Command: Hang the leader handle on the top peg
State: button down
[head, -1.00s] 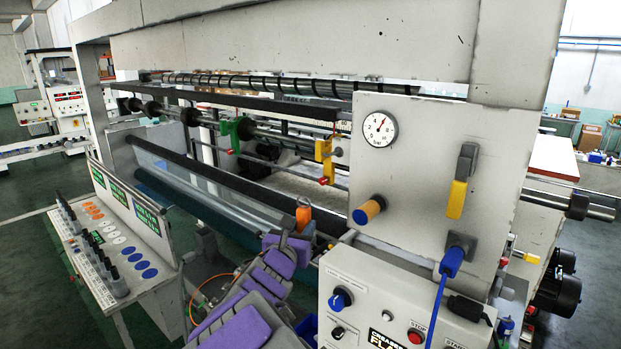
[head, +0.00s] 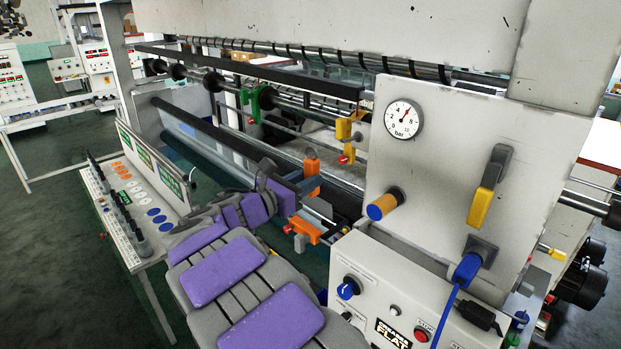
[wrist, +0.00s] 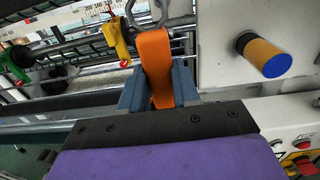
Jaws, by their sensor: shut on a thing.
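The orange leader handle (wrist: 155,60) is a wide strap, gripped between the blue-grey fingers of my gripper (wrist: 162,84). A metal loop shows at its upper end in the wrist view. In the head view, orange parts of the handle (head: 312,167) show at my gripper (head: 308,200), partly hidden by it. A yellow-orange peg (head: 384,206) with a blue end face sticks out of the grey side panel (head: 440,150), right of my gripper. The peg also shows in the wrist view (wrist: 258,50), right of the handle and apart from it.
A pressure gauge (head: 403,119) is above the peg, and a yellow lever (head: 481,205) is to its right. A blue knob with a cord (head: 467,268) sits lower. The control box (head: 400,300) stands below. Rollers and a yellow bracket (head: 346,128) lie behind my gripper.

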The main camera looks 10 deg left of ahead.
jog(key=shift+a+r+p, duration=0.1)
jog(key=shift+a+p, duration=0.45)
jog(key=shift+p, duration=0.05)
jog(key=s+d+x, duration=0.1)
jog(key=x, duration=0.8)
jog(key=shift+d+p, duration=0.4)
jog(key=shift+d, duration=0.1)
dwell(1.8)
